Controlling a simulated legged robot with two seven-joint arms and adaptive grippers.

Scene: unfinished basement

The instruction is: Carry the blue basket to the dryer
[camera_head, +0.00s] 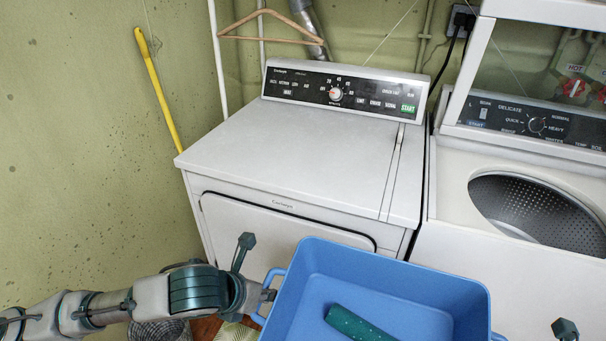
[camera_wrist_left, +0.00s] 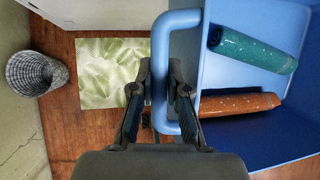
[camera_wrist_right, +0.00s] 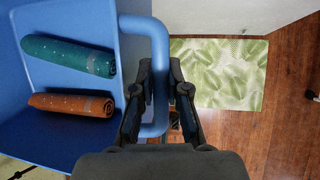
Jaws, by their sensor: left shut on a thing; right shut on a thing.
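The blue basket (camera_head: 400,285) is at the bottom of the head view, held up in front of the dryer (camera_head: 300,150), a white machine with a black control panel. A green rolled cloth (camera_wrist_left: 252,50) and an orange rolled cloth (camera_wrist_left: 240,104) lie in the basket. My left gripper (camera_wrist_left: 160,100) is shut on the basket's left handle (camera_wrist_left: 183,20). My right gripper (camera_wrist_right: 160,100) is shut on the right handle (camera_wrist_right: 150,28). In the head view my left gripper (camera_head: 268,292) shows at the handle; the right gripper is mostly out of frame.
A washer (camera_head: 515,260) with an open drum stands right of the dryer. A leaf-patterned mat (camera_wrist_left: 108,72) lies on the wooden floor, with a woven bin (camera_wrist_left: 36,75) by the wall. A yellow stick (camera_head: 157,90) leans on the wall. The dryer's top is clear.

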